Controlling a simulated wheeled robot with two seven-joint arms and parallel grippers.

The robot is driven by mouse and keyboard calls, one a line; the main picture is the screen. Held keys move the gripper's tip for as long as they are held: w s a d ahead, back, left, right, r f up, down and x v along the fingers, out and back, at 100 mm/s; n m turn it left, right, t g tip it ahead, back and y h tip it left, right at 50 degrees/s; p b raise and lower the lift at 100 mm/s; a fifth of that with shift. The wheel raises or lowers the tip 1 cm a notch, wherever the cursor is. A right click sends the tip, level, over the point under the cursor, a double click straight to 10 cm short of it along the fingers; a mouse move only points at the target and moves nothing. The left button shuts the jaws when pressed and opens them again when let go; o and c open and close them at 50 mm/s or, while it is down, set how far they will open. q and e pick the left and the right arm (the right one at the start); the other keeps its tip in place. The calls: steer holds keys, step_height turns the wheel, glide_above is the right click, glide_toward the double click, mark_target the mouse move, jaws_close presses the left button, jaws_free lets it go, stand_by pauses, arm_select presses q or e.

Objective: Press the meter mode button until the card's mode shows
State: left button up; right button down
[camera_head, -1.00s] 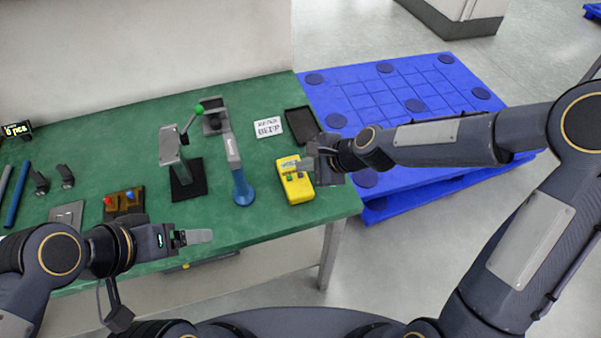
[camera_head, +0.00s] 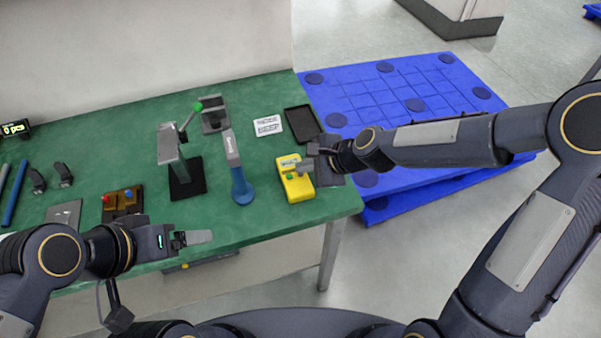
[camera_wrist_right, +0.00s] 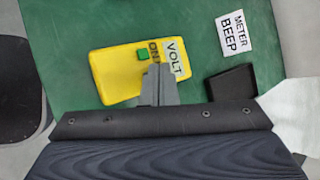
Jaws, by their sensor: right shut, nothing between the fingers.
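The yellow meter (camera_head: 296,188) lies on the green bench near its right end. In the right wrist view the meter (camera_wrist_right: 112,78) shows a green button (camera_wrist_right: 143,55), the word ON beside it, and a display (camera_wrist_right: 175,58) reading VOLT. The white card (camera_wrist_right: 234,34) reads METER BEEP; it also shows in the head view (camera_head: 267,125). My right gripper (camera_head: 299,167) is shut and empty, its tips over the meter close to the button and ON label. I cannot tell whether they touch it. My left gripper (camera_head: 207,237) hovers at the bench's front edge, away from the meter.
A black tray (camera_head: 302,124) lies beside the card. A blue-handled tool (camera_head: 241,188) and a stand with a green-knobbed lever (camera_head: 185,160) stand left of the meter. A box with red and blue knobs (camera_head: 122,204) is further left. A blue pallet (camera_head: 400,85) is right of the bench.

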mark_target(305, 176)
steer(key=shift+f+b, duration=0.4)
stand_by(0.5)
steer(key=shift+r, duration=0.1)
steer(key=shift+r+p, duration=0.7)
steer(key=shift+r, duration=0.05)
step_height(305, 176, up, 5)
steer(key=p, duration=0.4)
stand_by(0.4)
